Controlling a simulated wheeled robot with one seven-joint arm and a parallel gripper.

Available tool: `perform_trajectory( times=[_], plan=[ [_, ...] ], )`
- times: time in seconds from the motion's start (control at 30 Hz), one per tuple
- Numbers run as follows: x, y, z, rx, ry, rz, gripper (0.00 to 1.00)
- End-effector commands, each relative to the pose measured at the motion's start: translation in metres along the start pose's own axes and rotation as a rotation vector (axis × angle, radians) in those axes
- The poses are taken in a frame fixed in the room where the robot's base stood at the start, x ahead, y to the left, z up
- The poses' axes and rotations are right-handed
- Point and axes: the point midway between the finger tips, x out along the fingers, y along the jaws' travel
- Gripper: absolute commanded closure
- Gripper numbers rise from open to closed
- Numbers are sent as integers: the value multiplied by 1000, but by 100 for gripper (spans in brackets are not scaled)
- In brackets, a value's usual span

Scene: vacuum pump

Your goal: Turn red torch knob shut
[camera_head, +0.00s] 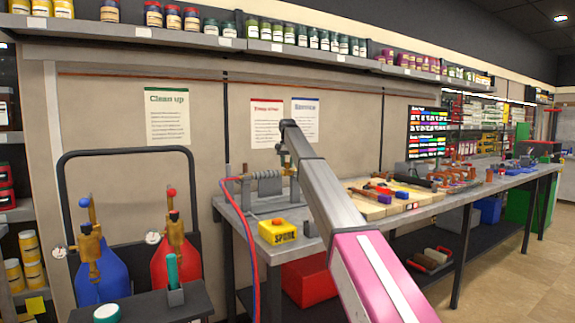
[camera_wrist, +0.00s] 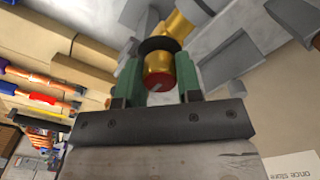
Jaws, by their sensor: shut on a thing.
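In the wrist view, the red torch knob (camera_wrist: 159,85) shows as a short red and gold piece with a slot in its end face. It sits between the two green fingers of my gripper (camera_wrist: 159,84), which are shut on it. The brass torch body (camera_wrist: 180,27) and a dark ring lie just beyond the knob. Part of the knob's side is hidden by the fingers.
A red hose (camera_head: 246,240) and a blue one hang over the bench's left end. A yellow box (camera_head: 278,232) stands near the front edge. Wooden blocks with tools (camera_head: 372,208) lie right of my arm. A red cylinder (camera_head: 175,262) and a blue cylinder (camera_head: 99,274) stand at left.

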Motion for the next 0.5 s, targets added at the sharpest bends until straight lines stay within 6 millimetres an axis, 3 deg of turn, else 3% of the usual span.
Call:
perform_trajectory(
  times=[0.5],
  plan=[
    [-1, 0, 0, 34, 1, -1, 91]
  ],
)
